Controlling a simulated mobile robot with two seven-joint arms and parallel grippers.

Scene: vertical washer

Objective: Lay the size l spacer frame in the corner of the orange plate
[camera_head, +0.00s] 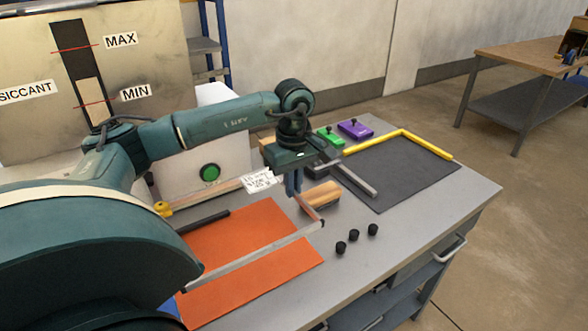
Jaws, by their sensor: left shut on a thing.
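The orange plate (246,270) lies flat on the grey table at the front left. A light grey, L-shaped spacer frame (255,255) shows over it, with its long bar slanting across the plate and its corner near the plate's right side. My left gripper (294,187) points down and is shut on the short arm of this frame. Whether the frame touches the plate, I cannot tell. A white label (262,181) with "size L" lettering shows beside the gripper. My own arm hides the plate's left part. My right gripper is not in view.
Several small black knobs stand front right, including one (341,248). A dark mat (405,175) with a yellow frame (402,133), a green block (330,137) and a purple block (355,129) are behind.

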